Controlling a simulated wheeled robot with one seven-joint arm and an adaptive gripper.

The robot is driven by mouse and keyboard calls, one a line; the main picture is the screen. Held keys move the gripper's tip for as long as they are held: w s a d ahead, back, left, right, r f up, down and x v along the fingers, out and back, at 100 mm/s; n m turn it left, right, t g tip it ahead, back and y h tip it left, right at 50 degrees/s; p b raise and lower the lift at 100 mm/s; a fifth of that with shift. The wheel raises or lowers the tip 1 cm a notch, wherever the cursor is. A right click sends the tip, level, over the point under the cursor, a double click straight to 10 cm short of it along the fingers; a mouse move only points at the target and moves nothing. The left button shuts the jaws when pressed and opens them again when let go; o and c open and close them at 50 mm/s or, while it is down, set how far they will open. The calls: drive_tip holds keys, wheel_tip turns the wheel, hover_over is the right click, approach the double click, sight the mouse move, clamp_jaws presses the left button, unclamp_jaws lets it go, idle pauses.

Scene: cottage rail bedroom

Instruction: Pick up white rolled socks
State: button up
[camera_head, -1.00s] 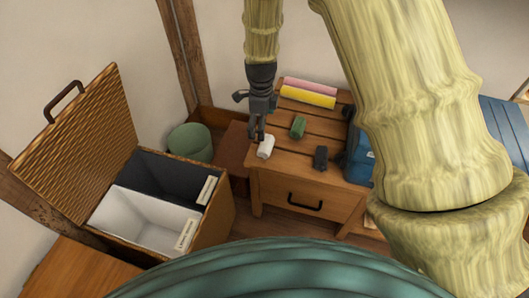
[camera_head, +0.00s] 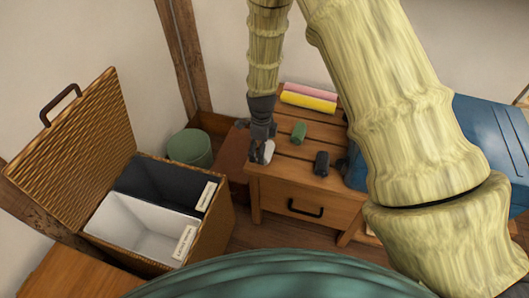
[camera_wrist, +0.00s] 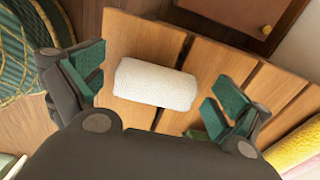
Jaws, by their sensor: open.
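The white rolled socks (camera_wrist: 155,84) lie on the slatted wooden top of the small drawer table (camera_head: 275,170), near its left front corner. They also show in the head view (camera_head: 268,151), partly hidden by my gripper (camera_head: 258,158). In the wrist view my gripper (camera_wrist: 155,95) is open, with one green-padded finger on the left of the socks and the other on the right. Both fingers look apart from the socks. I cannot tell the exact height of the fingertips above the top.
A green roll (camera_head: 299,132) and a dark roll (camera_head: 322,163) lie nearby on the table. Yellow (camera_head: 308,101) and pink (camera_head: 311,90) rolls lie at its back. A blue case (camera_head: 485,135) is at right. An open wicker hamper (camera_head: 215,220) and a green bin (camera_head: 190,147) stand left.

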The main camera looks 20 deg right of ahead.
drive_tip(key=shift+f, duration=0.45)
drive_tip(key=c, duration=1.1)
drive_tip(key=shift+o, duration=0.2)
